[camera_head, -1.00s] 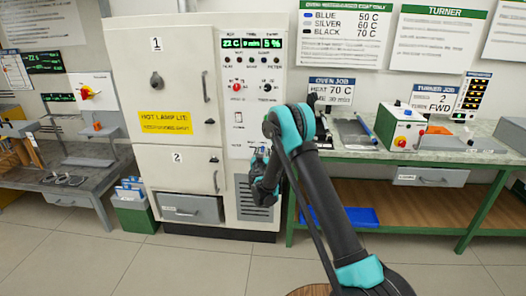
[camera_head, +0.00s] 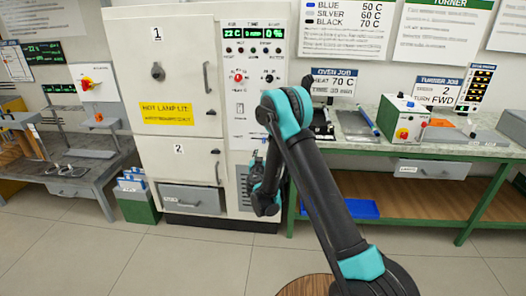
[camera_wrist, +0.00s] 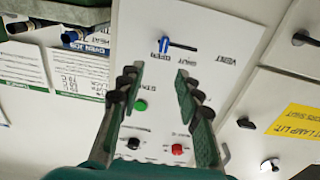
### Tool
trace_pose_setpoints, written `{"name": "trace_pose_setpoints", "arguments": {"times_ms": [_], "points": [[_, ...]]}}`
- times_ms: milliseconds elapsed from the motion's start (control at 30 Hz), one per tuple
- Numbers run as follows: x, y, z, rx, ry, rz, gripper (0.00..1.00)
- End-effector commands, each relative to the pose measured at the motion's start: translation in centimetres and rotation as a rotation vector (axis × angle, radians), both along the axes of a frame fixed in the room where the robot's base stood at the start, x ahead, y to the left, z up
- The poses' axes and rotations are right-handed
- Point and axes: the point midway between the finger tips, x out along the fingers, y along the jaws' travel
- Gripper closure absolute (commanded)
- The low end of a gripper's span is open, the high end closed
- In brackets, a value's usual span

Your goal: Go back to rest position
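My gripper (camera_head: 260,180) hangs in front of the lower part of the oven's control panel in the head view, with my arm bent above it. In the wrist view its two dark fingers (camera_wrist: 157,82) are spread apart with nothing between them. The fingers look apart from the panel, though the exact gap is hard to tell.
The white oven cabinet (camera_head: 165,55) has its doors 1 and 2 closed. A green-framed bench (camera_head: 360,147) stands right, with a blue tray (camera_head: 345,208) on its lower shelf. A grey table (camera_head: 85,180) and a green bin (camera_head: 137,203) stand left. The floor in front is clear.

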Motion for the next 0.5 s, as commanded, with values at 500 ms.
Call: {"name": "trace_pose_setpoints", "arguments": {"times_ms": [500], "points": [[-4.1,-14.7,6.3,-0.043,0.257,-0.24,0.66]]}}
